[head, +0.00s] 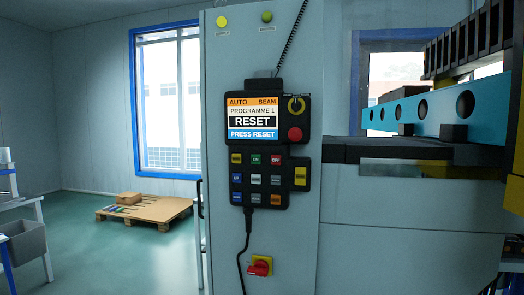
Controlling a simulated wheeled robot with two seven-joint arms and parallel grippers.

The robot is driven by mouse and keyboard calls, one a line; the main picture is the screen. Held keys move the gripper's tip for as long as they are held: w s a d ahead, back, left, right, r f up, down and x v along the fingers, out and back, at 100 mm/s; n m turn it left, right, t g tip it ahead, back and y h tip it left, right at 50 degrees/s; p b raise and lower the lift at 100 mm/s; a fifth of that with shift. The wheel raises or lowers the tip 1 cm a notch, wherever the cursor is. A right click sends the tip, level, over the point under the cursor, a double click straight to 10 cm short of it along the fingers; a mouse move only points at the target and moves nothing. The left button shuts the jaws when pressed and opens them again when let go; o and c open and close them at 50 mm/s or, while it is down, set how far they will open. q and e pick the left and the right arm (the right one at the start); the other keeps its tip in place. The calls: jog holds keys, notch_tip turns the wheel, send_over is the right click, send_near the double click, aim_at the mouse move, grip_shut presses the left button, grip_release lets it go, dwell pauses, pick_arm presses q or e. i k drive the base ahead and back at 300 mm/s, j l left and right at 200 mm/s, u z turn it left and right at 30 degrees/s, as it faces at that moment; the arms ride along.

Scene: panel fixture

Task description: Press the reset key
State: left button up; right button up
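A black control panel (268,147) is fixed to the front of a grey upright cabinet in the head view. Its screen (253,118) reads AUTO, BEAM, PROGRAMME 1, RESET and PRESS RESET. Below the screen is a keypad of small coloured keys: a yellow key (236,158), a green ON key (256,159) and a red OFF key (276,160) form the top row. Blue, grey and orange keys sit below. A larger yellow key (300,176) is at the right. The labels on most keys are too small to read, so I cannot tell which is the reset key. Neither gripper is in view.
A red-yellow rotary switch (260,266) is lower on the cabinet (225,230). A blue machine beam (435,113) is at right. A wooden pallet (145,211) lies back left.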

aim_at(236, 158)
jog(key=i+j+z, duration=0.2)
jog(key=j+z, duration=0.15)
jog(key=j, duration=0.35)
jog(key=i+j+z, duration=0.1)
jog(key=j+z, duration=0.25)
jog(key=j, duration=0.4)
jog(key=j+z, duration=0.35)
jog(key=j, duration=0.35)
